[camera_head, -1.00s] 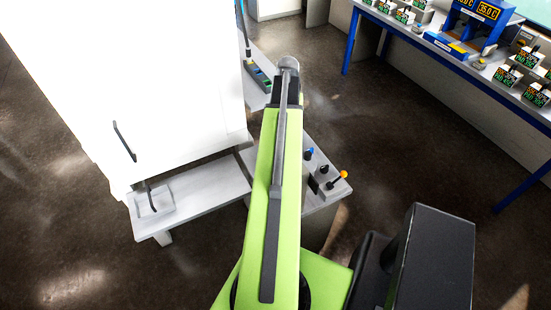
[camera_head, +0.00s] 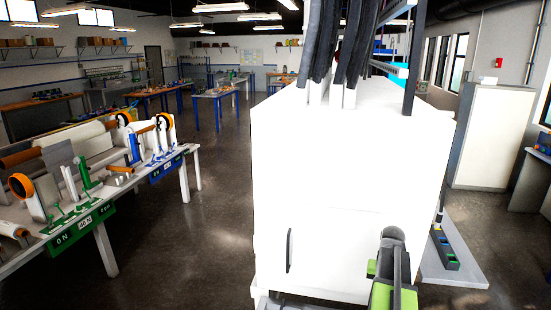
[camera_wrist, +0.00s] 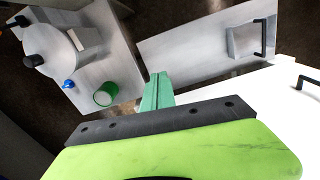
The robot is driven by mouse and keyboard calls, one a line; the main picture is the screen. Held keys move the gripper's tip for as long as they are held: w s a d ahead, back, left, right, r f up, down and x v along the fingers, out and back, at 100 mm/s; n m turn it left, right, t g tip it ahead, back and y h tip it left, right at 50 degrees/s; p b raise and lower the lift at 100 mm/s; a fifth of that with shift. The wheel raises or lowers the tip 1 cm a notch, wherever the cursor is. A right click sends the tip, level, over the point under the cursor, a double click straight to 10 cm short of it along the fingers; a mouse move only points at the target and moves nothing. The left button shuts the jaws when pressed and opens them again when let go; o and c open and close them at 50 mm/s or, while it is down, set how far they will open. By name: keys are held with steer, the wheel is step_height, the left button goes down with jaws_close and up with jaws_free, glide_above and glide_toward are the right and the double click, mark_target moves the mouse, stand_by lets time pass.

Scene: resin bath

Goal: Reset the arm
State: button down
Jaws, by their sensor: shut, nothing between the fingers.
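My gripper (camera_wrist: 157,92) shows in the wrist view with its teal fingers together and nothing between them. It points toward a gap between a grey bench and a grey shelf, apart from both as far as I can tell. In the head view, part of my green and grey arm shows at the lower right, in front of a large white cabinet (camera_head: 340,170). My fingers cannot be made out there.
The wrist view shows the grey bench (camera_wrist: 120,62) with a green-rimmed round cup (camera_wrist: 105,94) and a blue knob (camera_wrist: 69,84). The grey shelf (camera_wrist: 190,45) has a black handle (camera_wrist: 261,38). In the head view, a roller table (camera_head: 110,190) stands left; open floor lies between.

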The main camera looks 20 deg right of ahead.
steer(key=w+a+f+n+b, duration=0.2)
steer(key=w+a, duration=0.2)
steer(key=a, duration=0.5)
steer(key=w+a+f+n+b, duration=0.2)
steer(key=w+a, duration=0.2)
steer(key=a, duration=0.6)
steer(key=w+a+f+n+b, duration=0.1)
steer(key=w+a+f+n, duration=0.2)
steer(key=a, duration=0.6)
steer(key=s+a+f+n+b, duration=0.1)
steer(key=s+a+b, duration=0.1)
steer(key=a, duration=1.4)
steer(key=shift+s+a+f+n+b, duration=0.25)
steer(key=shift+s+f+n+b, duration=0.1)
steer(key=shift+s, duration=0.15)
